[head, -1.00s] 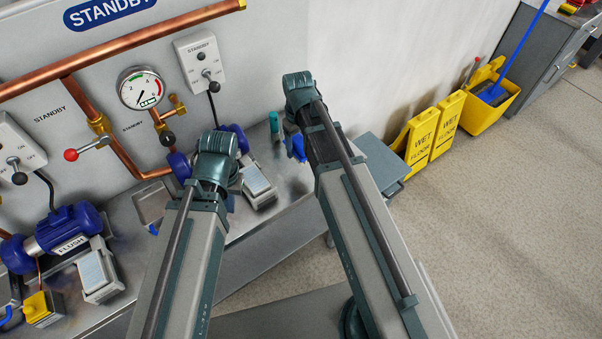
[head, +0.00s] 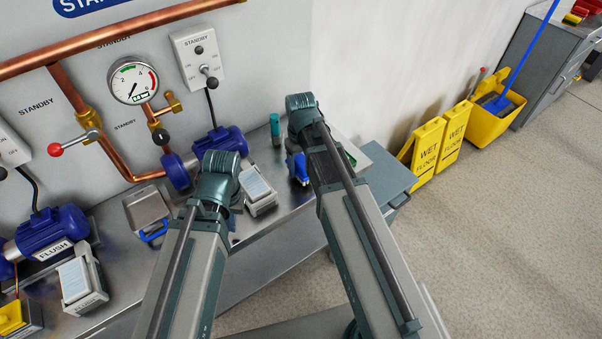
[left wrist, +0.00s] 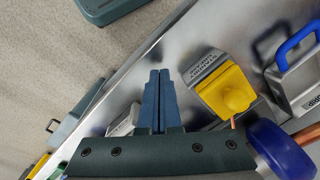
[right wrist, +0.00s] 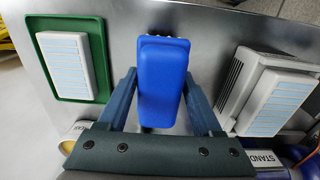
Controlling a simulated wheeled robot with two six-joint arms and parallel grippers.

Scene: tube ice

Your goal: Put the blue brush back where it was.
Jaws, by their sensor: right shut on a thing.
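The blue brush (right wrist: 160,85) is between the two fingers of my right gripper (right wrist: 161,76), with its broad blue back towards the right wrist camera. A strip of pale bristles shows at its far end. In the head view the brush (head: 300,168) shows beside my right arm, above or on the metal bench; I cannot tell whether it touches. My left gripper (left wrist: 160,80) has its fingers together with nothing between them, over the bench. In the head view its fingers are hidden behind my left arm.
A green tray (right wrist: 98,92) with a pale block lies left of the brush in the right wrist view. A grey pedal-like unit (right wrist: 265,90) is to its right. A teal bottle (head: 275,128) stands at the back. A blue-handled metal pan (head: 147,208) is farther left on the bench (head: 262,232).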

